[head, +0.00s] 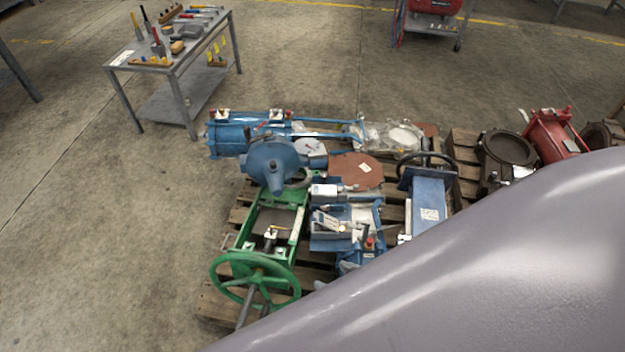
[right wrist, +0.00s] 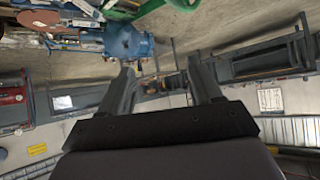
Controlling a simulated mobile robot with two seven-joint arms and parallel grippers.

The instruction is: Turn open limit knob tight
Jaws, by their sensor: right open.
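My right gripper (right wrist: 162,82) shows in the right wrist view with its two dark fingers apart and nothing between them. In the head view my right arm fills the lower right, and its fingers cannot be made out there. Blue actuators lie on wooden pallets in the head view: a cylinder (head: 228,135) at the back and a domed one (head: 273,163) on a green frame (head: 299,215). Small red knob-like parts show on the back cylinder (head: 289,114) and on a lower blue unit (head: 369,243). I cannot tell which is the open limit knob. My left gripper is not seen.
A green handwheel (head: 255,282) stands at the pallet's front. A blue gate valve (head: 429,204) and a red valve body (head: 553,133) lie to the right. A grey tool table (head: 150,68) stands at the back left. The floor at left is clear.

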